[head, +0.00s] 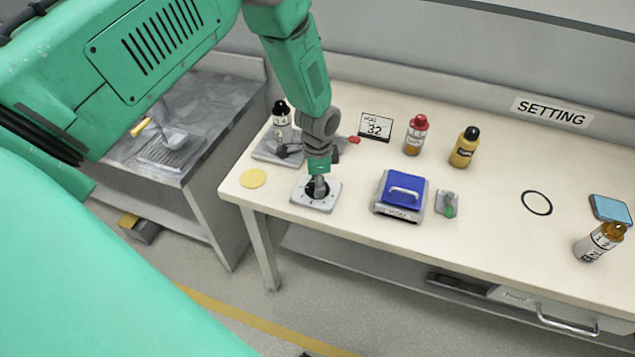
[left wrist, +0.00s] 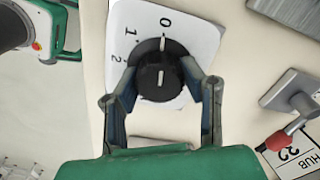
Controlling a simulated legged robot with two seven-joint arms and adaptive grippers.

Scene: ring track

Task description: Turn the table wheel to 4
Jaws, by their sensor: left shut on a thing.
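The table wheel is a black round knob (left wrist: 160,82) on a pale square plate (head: 326,203) near the table's front left. The plate (left wrist: 203,30) shows the numbers 0, 1 and 2 in the left wrist view; the rest of the scale is hidden by the knob and gripper. A white line on the knob points up towards 0. My left gripper (head: 318,184) reaches down from above onto the knob. Its two fingers (left wrist: 162,84) sit on either side of the knob and are shut on it. My right gripper is not in view.
A yellow disc (head: 253,178) lies left of the plate. Behind are a small sign reading 32 (head: 376,127), a red-capped bottle (head: 415,136) and a yellow bottle (head: 464,150). The table's right middle is mostly clear.

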